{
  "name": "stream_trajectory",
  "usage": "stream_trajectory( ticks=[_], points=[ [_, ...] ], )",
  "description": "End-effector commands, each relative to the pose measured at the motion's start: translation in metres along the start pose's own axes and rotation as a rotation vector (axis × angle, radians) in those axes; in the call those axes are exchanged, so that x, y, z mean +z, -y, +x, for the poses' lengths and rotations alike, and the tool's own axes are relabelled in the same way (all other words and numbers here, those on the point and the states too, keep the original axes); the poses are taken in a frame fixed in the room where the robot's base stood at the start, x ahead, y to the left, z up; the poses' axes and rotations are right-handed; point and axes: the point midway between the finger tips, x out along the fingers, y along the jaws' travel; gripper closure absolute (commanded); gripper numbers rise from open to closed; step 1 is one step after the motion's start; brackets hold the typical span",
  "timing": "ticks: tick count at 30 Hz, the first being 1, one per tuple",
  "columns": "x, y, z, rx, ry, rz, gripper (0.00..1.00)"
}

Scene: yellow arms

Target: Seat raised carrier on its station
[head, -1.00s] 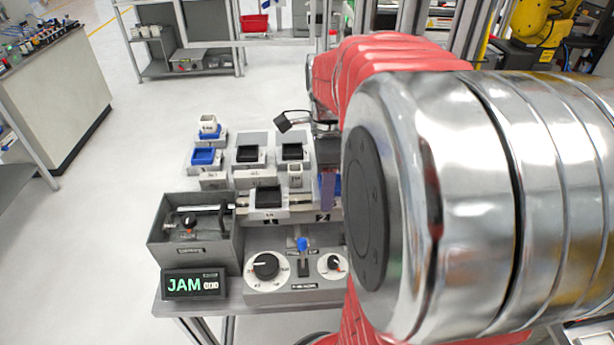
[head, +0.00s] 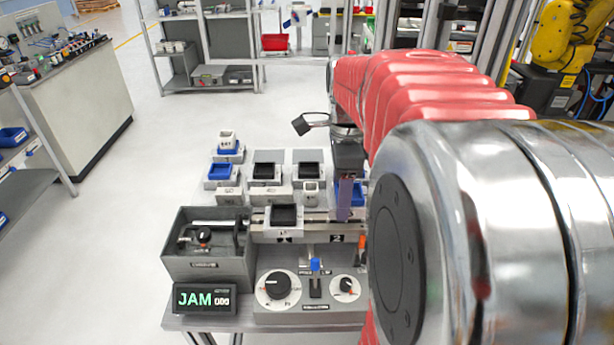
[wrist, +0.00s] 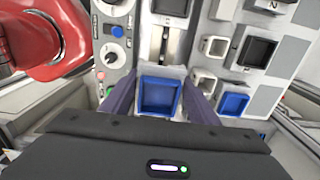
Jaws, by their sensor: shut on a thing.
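My gripper (wrist: 159,103) is shut on a blue square carrier (wrist: 158,95), with one purple finger at each side of it in the wrist view. In the head view my gripper (head: 345,200) is over the rail near the plate marked 2 (head: 337,238), and the blue carrier (head: 357,193) shows partly behind the finger. The carrier appears raised above the rail; the gap beneath it is hidden. A black carrier (head: 283,216) sits at the left station on the rail. The right station is partly hidden by my gripper and arm.
Behind the rail stand several grey blocks with black and blue trays (head: 220,174) and small white cups (head: 311,192). In front are a grey box (head: 207,262), a JAM display (head: 205,299) and a knob panel (head: 311,290). My arm covers the right side.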

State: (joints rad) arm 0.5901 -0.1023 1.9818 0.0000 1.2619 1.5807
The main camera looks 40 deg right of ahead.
Motion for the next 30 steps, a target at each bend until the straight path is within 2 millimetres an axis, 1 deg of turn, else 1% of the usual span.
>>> stream_trajectory(
  ticks=[18, 30],
  points=[
    [0.0, 0.0, -0.022, -0.002, 0.0, 0.0, 0.77],
    [0.0, 0.0, -0.025, -0.001, 0.0, -0.001, 0.77]
  ],
)
